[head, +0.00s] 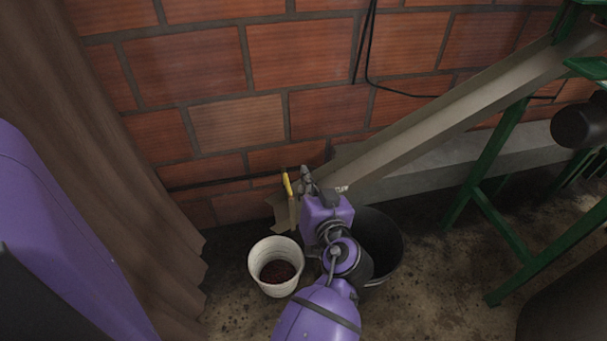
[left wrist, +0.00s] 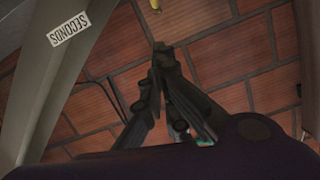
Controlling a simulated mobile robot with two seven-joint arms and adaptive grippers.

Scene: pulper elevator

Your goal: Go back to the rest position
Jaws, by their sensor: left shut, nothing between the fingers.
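My left gripper (head: 306,178) is at the lower end of the chute, near the brick wall, with its fingers together and nothing between them. In the left wrist view its fingers (left wrist: 162,50) meet at the tips, pointing towards the wall. My purple left arm reaches in from the bottom of the head view. A yellow-handled part (head: 287,184) is just left of the fingers; whether they touch cannot be told. My right gripper is not in view.
A white bucket (head: 258,257) holding dark red contents stands left of my arm. A dark bucket (head: 389,240) is partly hidden behind it. A sloping chute (head: 430,123) rises right to a green frame (head: 490,160). A "SECONDS" label (left wrist: 69,30) shows. Brown boards (head: 120,150) stand left.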

